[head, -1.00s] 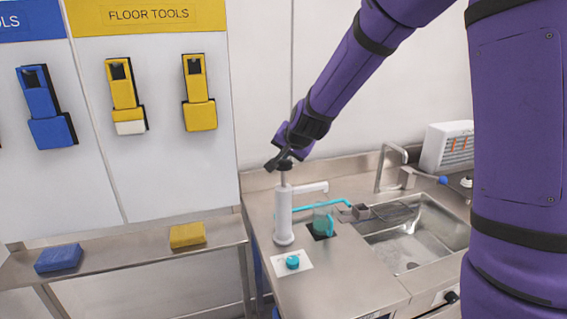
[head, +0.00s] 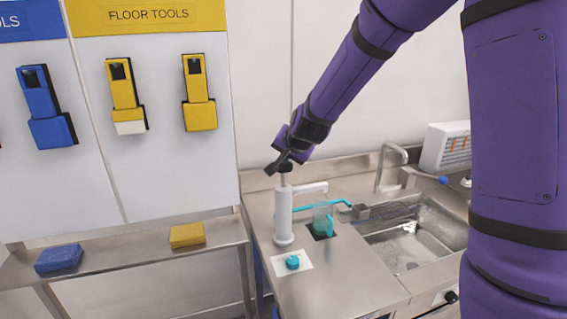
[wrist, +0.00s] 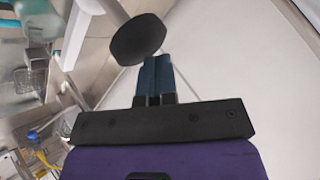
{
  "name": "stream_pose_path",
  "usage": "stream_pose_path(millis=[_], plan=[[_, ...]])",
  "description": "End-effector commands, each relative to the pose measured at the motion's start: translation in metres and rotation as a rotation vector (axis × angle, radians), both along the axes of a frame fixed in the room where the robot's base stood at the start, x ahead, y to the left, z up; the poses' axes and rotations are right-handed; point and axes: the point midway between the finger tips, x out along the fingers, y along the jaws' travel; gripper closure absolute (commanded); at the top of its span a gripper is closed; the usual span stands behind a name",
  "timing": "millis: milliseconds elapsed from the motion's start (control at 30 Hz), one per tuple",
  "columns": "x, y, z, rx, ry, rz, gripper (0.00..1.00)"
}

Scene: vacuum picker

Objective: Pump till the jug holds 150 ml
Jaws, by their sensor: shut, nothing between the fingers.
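The white upright hand pump (head: 283,215) stands on the steel counter, with a dark round knob (head: 286,167) on top. The knob shows large in the wrist view (wrist: 138,39). My gripper (head: 272,170) is at the knob's height, its shut fingers (wrist: 155,62) close to the knob with nothing between them. I cannot tell whether they touch it.
A teal knob (head: 292,262) sits on a white plate in front of the pump. A steel sink (head: 415,245) with a tap (head: 385,165) is to the right. Blue (head: 58,258) and yellow (head: 187,235) blocks lie on the left bench.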

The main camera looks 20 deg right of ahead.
Motion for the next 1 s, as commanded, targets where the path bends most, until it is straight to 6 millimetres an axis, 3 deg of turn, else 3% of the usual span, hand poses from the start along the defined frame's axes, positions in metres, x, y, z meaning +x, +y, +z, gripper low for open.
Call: stream_pose_path(millis=[1000], plan=[[0.0, 0.0, -0.011, 0.0, 0.002, 0.001, 1.0]])
